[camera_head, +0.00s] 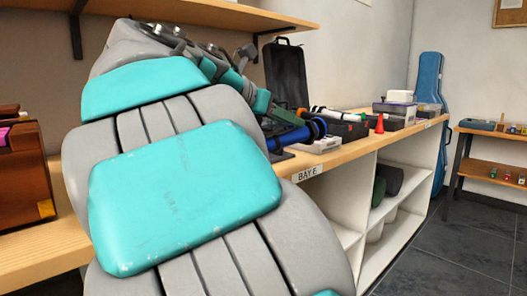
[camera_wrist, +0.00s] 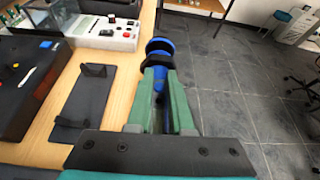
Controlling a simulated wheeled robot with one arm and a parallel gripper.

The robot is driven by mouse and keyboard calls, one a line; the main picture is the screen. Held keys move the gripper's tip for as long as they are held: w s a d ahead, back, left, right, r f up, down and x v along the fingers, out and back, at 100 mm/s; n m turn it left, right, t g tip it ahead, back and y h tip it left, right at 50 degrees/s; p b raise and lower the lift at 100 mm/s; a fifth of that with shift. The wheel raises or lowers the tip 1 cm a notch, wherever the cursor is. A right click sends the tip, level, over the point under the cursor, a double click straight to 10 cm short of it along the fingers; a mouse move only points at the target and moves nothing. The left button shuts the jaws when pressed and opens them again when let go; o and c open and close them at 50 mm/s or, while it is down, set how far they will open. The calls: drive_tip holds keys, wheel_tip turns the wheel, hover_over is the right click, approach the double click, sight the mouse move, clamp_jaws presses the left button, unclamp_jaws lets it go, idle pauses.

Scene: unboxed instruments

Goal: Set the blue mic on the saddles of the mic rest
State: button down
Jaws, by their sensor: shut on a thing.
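The blue mic (camera_wrist: 160,46) is between the green fingers of my gripper (camera_wrist: 158,68) in the wrist view. Its blue and black end sticks out past the fingertips, and much of its body is hidden between the fingers. In the head view, the blue mic (camera_head: 288,139) shows beyond my arm, near my gripper (camera_head: 264,104). The mic rest (camera_wrist: 88,97), a dark plate with two upright saddles, stands empty on the bench, left of my gripper in the wrist view. The mic is apart from the saddles, toward the bench's front edge.
A pale device with a red knob (camera_wrist: 105,33) stands beyond the rest. A black box (camera_wrist: 30,80) lies left of it. An open black case (camera_head: 286,72) and a red cone (camera_head: 379,124) are on the bench (camera_head: 349,136). My arm hides much of the head view.

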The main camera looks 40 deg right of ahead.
drive_tip(key=shift+w+a+r, duration=0.1)
drive_tip(key=shift+w+a, duration=0.1)
drive_tip(key=shift+a, duration=0.6)
drive_tip(key=shift+w+a, duration=0.1)
drive_tip(key=shift+w, duration=0.2)
drive_tip(key=shift+w+d+f+b, duration=0.25)
drive_tip(key=shift+w+d+f, duration=0.85)
drive_tip(key=shift+w, duration=1.05)
drive_tip(key=shift+w+d+f+b, duration=0.2)
drive_tip(key=shift+w+d+f, duration=0.45)
drive_tip(key=shift+w+d, duration=1.25)
drive_tip(key=shift+w+d+f+b, duration=0.25)
drive_tip(key=shift+w+d+f, duration=0.65)
drive_tip(key=shift+w, duration=1.55)
drive_tip(key=shift+f, duration=0.1)
drive_tip(key=c, duration=0.8)
unclamp_jaws()
drive_tip(key=p+v, duration=0.2)
drive_tip(key=v, duration=1)
